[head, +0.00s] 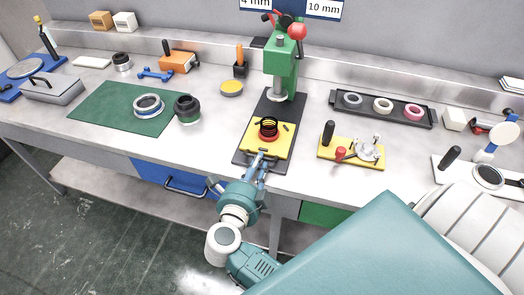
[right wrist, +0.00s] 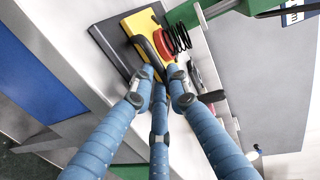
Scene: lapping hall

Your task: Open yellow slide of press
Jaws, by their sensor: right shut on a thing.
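The green press (head: 281,62) stands at the back middle of the bench on a dark base plate (head: 277,104). Its yellow slide (head: 284,138) lies on the front part of that plate, forward of the ram, and carries a black coil spring (head: 268,126) on a red seat. The slide also shows in the right wrist view (right wrist: 138,24). My right gripper (head: 262,162) is at the slide's front edge, its fingers shut on the dark handle (right wrist: 148,52). The fingers partly hide the handle. My left gripper is not in view.
A yellow plate with a red-knobbed clamp (head: 352,152) stands right of the press. A black tray (head: 398,117) with rings lies behind it. A dark ring-shaped part (head: 187,108) and a green mat (head: 105,117) are to the left. The bench front edge is just below my gripper.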

